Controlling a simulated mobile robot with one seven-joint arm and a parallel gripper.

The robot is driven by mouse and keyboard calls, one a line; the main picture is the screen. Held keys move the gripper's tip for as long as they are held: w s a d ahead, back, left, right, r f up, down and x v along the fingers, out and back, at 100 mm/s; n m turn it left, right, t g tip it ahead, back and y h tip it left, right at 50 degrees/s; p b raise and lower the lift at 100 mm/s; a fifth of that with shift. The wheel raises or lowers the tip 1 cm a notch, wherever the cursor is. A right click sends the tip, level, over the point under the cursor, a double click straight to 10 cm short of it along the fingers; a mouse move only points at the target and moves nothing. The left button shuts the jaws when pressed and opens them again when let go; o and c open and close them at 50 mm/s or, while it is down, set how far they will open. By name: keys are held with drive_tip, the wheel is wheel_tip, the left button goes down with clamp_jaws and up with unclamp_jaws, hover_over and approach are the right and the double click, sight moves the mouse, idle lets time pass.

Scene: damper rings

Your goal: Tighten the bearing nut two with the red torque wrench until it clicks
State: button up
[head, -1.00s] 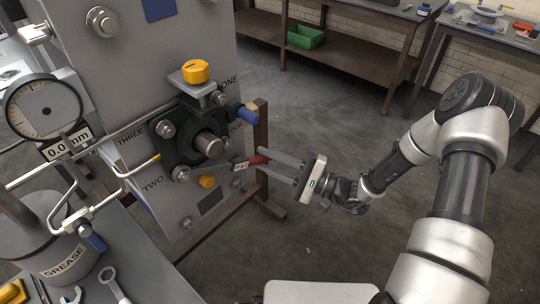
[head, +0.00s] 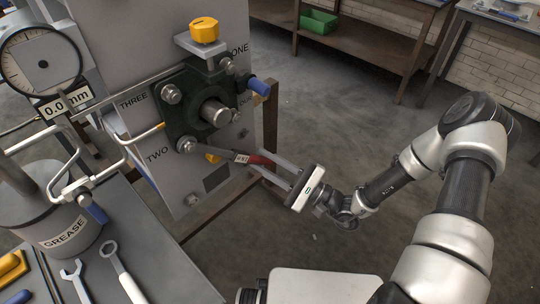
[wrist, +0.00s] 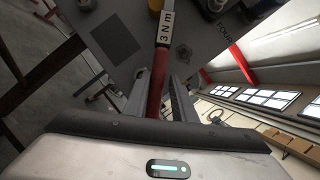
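The red torque wrench has a dark shaft, a white "3 Nm" label and a red handle (head: 260,161). Its far end is at bearing nut two (head: 186,146), beside the "TWO" mark at the lower left of the dark bearing housing (head: 181,119). I cannot tell exactly how it sits on the nut. The shaft slopes down to the right. My gripper (head: 264,162) is closed around the handle. In the wrist view the handle (wrist: 157,88) runs between both fingers; the nut end is out of that view.
A metal shaft end (head: 215,113) sticks out of the housing. A blue-handled part (head: 258,87) and a yellow-capped fitting (head: 204,31) project nearby. A dial gauge (head: 42,62), grease can (head: 66,224) and open spanners (head: 122,272) are at the left. Floor below my gripper is clear.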

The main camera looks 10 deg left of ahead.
drive_tip(key=s+a+f+m, duration=0.1)
drive_tip(key=s+a+f+m+t+b, duration=0.1)
drive_tip(key=f, duration=0.1)
drive_tip(key=shift+s+m, duration=0.2)
drive_tip(key=shift+m, duration=0.2)
drive_tip(key=s+a+f+m+t+b, duration=0.2)
drive_tip(key=s+a+f+m+t, duration=0.1)
drive_tip(key=s+a+m, duration=0.1)
drive_tip(key=shift+s+f+m+h, duration=0.15)
drive_tip(key=shift+s+m+h, duration=0.2)
drive_tip(key=shift+s, duration=0.25)
drive_tip(key=shift+s, duration=0.1)
drive_tip(key=shift+s+a+f+m+t, duration=0.15)
drive_tip(key=shift+s+a+m, duration=0.35)
drive_tip(key=shift+s+m, duration=0.1)
drive_tip(key=shift+s+a+f+m+t, duration=0.15)
drive_tip(key=shift+s+a+m, duration=0.3)
drive_tip(key=shift+s+m, duration=0.1)
drive_tip(key=shift+s+a, duration=0.1)
drive_tip(key=shift+s, duration=0.05)
idle(0.3)
drive_tip(key=shift+s+a+f+m, duration=0.1)
drive_tip(key=shift+s+a+m, duration=0.05)
drive_tip(key=shift+m, duration=0.15)
